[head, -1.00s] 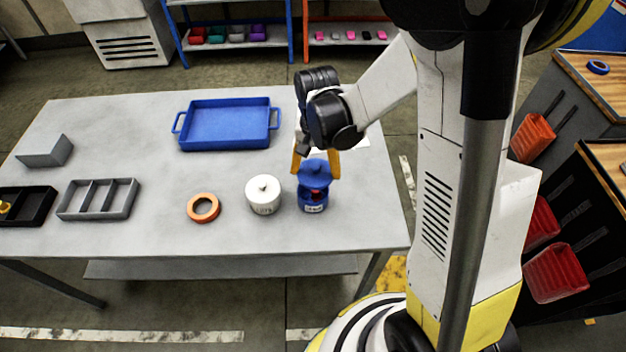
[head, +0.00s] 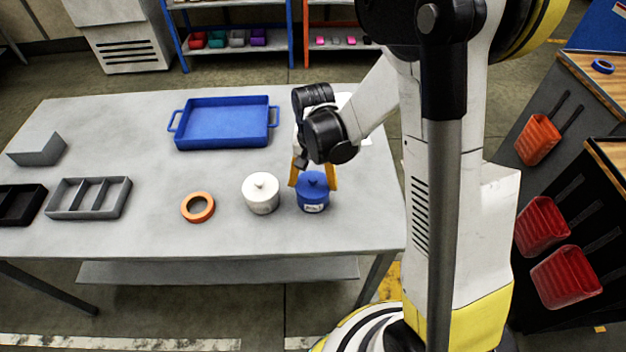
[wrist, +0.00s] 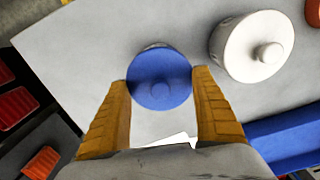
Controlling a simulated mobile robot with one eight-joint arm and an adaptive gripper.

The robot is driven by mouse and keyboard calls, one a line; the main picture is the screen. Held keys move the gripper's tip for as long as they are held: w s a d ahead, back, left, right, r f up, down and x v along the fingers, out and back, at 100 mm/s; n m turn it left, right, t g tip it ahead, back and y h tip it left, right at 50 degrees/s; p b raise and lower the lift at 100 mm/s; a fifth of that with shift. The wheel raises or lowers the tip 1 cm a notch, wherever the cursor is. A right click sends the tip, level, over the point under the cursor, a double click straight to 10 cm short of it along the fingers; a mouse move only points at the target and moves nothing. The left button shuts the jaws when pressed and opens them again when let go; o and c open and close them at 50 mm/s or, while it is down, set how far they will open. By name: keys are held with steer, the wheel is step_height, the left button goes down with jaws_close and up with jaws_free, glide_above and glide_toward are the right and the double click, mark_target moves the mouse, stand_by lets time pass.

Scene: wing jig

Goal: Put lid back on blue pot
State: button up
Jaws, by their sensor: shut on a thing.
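The blue pot (head: 313,201) stands upright on the table with a white label on its front. The blue lid (head: 313,182) sits level on the pot's top, with no gap seen between them in the head view. My gripper (head: 314,186) is shut on the lid, with one orange finger at each side of it. In the wrist view the round blue lid (wrist: 160,72) with its knob lies between my fingertips (wrist: 164,86) and hides the pot's inside.
A white lidded pot (head: 261,196) stands close to the left of the blue pot. An orange ring (head: 198,207), a grey divided tray (head: 89,213) and a blue tray (head: 222,143) are on the table. The table front is clear.

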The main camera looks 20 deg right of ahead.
stand_by(0.5)
jaws_close()
steer(key=shift+w+r, duration=0.15)
steer(key=shift+r, duration=0.05)
stand_by(0.4)
steer(key=shift+f+b, duration=0.25)
steer(key=shift+b, duration=0.2)
stand_by(0.9)
steer(key=shift+o, duration=1.2)
jaws_free()
steer(key=shift+r, duration=0.15)
